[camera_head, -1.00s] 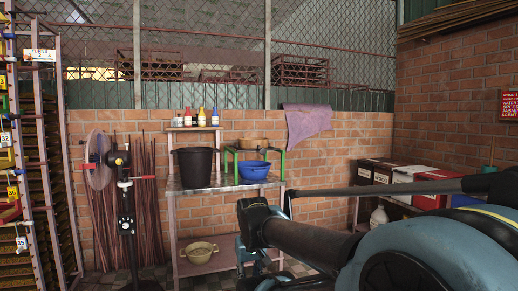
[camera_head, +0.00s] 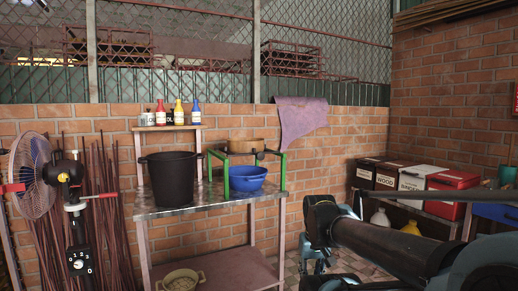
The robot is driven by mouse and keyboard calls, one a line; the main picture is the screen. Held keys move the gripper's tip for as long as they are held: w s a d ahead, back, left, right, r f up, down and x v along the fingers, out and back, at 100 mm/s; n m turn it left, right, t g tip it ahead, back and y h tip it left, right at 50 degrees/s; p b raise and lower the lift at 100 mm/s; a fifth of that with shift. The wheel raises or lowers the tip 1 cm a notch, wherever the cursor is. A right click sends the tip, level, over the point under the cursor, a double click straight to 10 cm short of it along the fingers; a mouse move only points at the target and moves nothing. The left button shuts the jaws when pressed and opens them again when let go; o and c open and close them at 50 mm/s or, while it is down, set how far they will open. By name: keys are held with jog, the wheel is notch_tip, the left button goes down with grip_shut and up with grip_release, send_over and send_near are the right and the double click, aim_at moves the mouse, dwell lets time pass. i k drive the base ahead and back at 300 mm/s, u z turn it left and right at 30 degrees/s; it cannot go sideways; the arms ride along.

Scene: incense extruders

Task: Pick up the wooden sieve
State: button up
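A round, tan-brown wooden sieve (camera_head: 239,146) rests on top of a green metal frame (camera_head: 283,172) on the metal table. A blue bowl (camera_head: 248,179) sits below and in front of it, within the frame. My arm reaches in from the lower right and bends downward at a dark joint. The bluish end below that joint, seemingly my gripper (camera_head: 316,264), hangs low to the right of the table, apart from the sieve. It is partly hidden and cut off by the lower edge, so its fingers cannot be made out.
A black bucket (camera_head: 172,177) stands left of the frame on the table (camera_head: 190,208). Several bottles (camera_head: 179,112) stand on a small shelf behind it. A beige colander (camera_head: 180,281) is on the lower shelf. A fan (camera_head: 34,175) is at left; boxes (camera_head: 420,176) line the right wall.

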aim_at(238, 145)
jog(key=u, duration=0.45)
jog(key=i, duration=1.2)
jog(key=u, duration=0.75)
